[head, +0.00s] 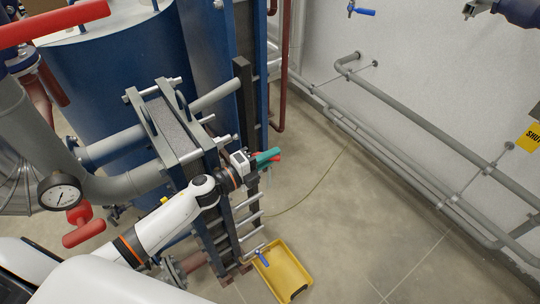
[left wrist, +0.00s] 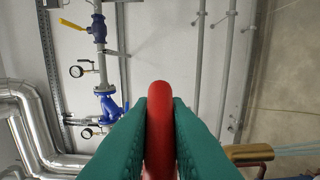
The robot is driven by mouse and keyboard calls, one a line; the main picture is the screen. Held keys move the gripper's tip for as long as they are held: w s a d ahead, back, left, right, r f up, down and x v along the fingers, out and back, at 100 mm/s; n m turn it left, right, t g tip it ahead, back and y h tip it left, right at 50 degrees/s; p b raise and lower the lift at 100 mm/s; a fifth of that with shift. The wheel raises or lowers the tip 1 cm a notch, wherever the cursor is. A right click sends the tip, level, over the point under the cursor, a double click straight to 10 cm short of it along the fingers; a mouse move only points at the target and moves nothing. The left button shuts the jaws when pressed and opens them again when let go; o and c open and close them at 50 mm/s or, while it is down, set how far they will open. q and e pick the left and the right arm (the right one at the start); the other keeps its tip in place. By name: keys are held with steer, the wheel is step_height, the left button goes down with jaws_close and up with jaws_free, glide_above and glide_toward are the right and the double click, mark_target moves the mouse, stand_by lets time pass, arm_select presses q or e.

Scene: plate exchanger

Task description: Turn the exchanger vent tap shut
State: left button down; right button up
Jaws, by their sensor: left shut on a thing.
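My left gripper (head: 267,157) is at the right side of the plate exchanger (head: 180,128), near its upper frame. Its green fingers (left wrist: 188,135) are shut on a red handle (left wrist: 159,115), which stands upright between them in the left wrist view. A little of the red handle (head: 275,157) also shows beside the fingers in the head view. I take it for the vent tap's handle; the tap's body is mostly hidden. A brass fitting (left wrist: 248,153) lies just right of the fingers in the left wrist view. My right gripper is not in view.
A thin hose (head: 305,200) trails over the floor. Grey pipes (head: 430,130) run along the right wall. A gauge (head: 60,192) and large red handle (head: 82,226) are at left.

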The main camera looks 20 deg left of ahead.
arm_select(q)
steer(key=c, duration=1.4)
jaws_free()
steer(key=shift+s+a+f, duration=0.1)
steer(key=shift+s+a, duration=0.05)
steer(key=shift+s, duration=0.05)
steer(key=b+v, duration=0.4)
steer(key=v, duration=0.7)
steer(key=shift+s, duration=0.25)
steer(key=shift+a, duration=0.1)
